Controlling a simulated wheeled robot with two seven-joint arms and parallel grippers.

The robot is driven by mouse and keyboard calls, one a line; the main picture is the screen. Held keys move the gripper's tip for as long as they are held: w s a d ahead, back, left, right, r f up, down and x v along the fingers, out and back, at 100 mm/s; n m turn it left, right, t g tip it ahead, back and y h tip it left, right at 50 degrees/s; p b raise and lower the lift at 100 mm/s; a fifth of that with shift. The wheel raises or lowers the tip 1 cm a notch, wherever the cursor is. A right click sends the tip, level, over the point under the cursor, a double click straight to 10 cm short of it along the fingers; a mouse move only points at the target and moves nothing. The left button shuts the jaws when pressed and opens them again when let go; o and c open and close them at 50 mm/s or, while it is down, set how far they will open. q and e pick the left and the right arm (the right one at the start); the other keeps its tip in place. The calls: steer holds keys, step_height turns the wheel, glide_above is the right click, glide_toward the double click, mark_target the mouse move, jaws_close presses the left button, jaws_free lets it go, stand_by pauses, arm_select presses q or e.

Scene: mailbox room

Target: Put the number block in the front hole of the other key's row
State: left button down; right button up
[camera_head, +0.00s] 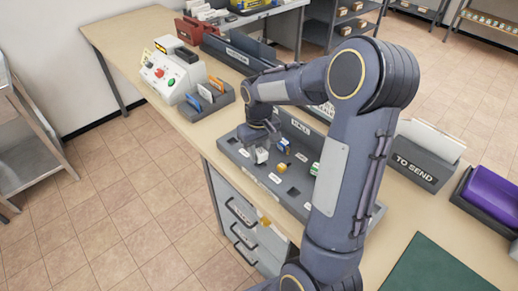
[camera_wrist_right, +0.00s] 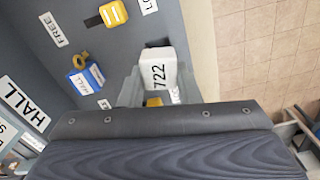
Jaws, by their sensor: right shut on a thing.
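My right gripper (camera_head: 261,150) is shut on a white number block (camera_wrist_right: 158,66) marked 722, held over the left part of the grey board (camera_head: 236,152). The block (camera_head: 261,155) also shows in the head view, below the fingers. A yellow piece (camera_wrist_right: 114,13) sits on the board further off. Another yellow piece (camera_wrist_right: 153,102) is partly hidden below the block. Whether the block touches the board is unclear. My left gripper is not in view.
A green and white piece (camera_head: 315,168) is on the board, partly behind my arm. Labels and dark holes line the board. A control box (camera_head: 168,75) and a card tray (camera_head: 207,98) stand left; a TO SEND tray (camera_head: 425,160) stands right.

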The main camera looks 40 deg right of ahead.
steer(key=shift+f, duration=0.25)
steer(key=shift+f+b, duration=0.65)
steer(key=shift+f, duration=0.05)
steer(key=shift+f, duration=0.1)
steer(key=shift+f, duration=0.25)
steer(key=o, duration=1)
steer(key=shift+o, duration=0.2)
steer(key=shift+r, duration=0.1)
